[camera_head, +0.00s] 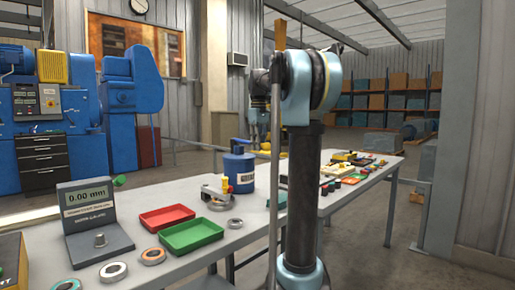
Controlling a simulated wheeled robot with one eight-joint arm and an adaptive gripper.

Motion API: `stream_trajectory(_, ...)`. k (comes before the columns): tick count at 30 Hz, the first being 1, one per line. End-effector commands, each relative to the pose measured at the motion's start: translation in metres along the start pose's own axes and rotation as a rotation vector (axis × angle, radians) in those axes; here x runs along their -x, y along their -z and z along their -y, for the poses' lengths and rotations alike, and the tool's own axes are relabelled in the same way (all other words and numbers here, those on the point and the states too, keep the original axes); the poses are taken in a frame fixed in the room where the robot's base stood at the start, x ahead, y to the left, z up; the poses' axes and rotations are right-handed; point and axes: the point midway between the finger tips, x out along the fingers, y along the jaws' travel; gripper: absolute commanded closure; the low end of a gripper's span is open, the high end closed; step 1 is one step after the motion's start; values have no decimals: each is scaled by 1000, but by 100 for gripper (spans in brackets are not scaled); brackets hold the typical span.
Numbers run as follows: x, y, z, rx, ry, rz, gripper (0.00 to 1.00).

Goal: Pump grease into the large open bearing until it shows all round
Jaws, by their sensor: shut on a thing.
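A large metal ring (220,205), which looks like the open bearing, lies on the grey bench in the middle. Grease in the ring is too small to make out. A blue can (239,172) with a pale label stands just behind and to the right. My gripper (253,140) is small and far off, low behind my arm's elbow and near the can's top. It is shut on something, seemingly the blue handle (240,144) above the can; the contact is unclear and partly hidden.
A red tray (167,211), a green tray (191,248) and a gauge reading 0.00 mm (92,215) stand on the bench (140,275). Several smaller rings lie near its front edge. More small items fill the far right. My own arm hides part of the bench.

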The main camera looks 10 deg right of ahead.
Motion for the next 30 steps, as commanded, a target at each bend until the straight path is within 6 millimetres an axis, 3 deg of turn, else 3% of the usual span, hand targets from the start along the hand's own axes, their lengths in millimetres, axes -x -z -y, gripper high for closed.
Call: stream_trajectory(30, 43, -1, -1, -2, -2, 1, 94)
